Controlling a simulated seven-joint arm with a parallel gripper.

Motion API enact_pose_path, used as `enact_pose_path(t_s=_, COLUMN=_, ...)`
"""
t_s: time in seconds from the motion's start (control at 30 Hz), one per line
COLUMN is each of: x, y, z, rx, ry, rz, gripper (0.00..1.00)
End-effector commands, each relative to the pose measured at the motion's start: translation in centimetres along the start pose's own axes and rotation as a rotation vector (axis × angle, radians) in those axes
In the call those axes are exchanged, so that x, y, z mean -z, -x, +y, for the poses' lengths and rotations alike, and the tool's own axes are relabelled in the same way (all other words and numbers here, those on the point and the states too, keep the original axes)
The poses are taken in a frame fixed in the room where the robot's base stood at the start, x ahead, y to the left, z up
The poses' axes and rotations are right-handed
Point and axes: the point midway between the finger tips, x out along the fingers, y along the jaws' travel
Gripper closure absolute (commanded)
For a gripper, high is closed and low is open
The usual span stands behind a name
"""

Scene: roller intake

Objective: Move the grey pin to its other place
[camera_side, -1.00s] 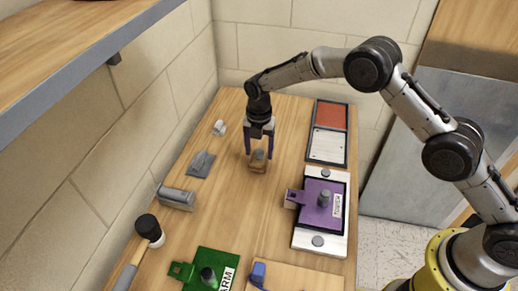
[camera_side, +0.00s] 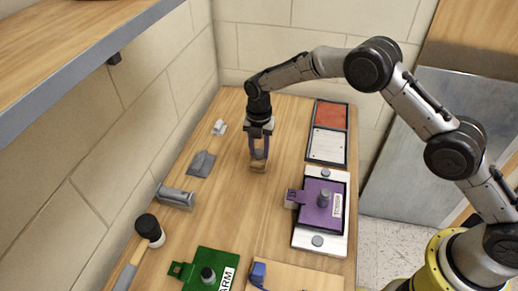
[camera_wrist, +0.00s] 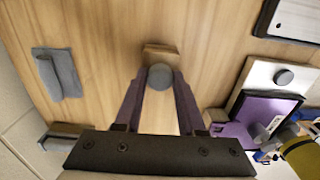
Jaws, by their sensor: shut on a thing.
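The grey pin (camera_wrist: 160,76) stands in a small wooden block (camera_side: 258,168) towards the back middle of the table; the block also shows in the wrist view (camera_wrist: 160,52). My gripper (camera_side: 259,157) points down over the block, shut on the pin, with one finger on each side of its round top (camera_wrist: 160,80). In the side view the fingers mostly hide the pin. I cannot tell whether the pin still sits fully in the block.
Right of the block, a purple plate (camera_side: 310,214) with a grey knob lies on a white board (camera_side: 303,240). A red-and-white tray (camera_side: 346,147) is behind it. A green plate (camera_side: 222,262) and a mallet (camera_side: 149,228) are in front. Grey parts (camera_side: 202,163) lie left.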

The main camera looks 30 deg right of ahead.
Motion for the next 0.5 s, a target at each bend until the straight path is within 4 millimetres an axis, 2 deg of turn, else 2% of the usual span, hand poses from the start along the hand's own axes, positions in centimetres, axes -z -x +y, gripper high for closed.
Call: enact_pose_path(t_s=0.5, x=0.0, y=2.0, z=0.0, rx=-0.001, ry=0.000, rz=-0.001, gripper=0.92)
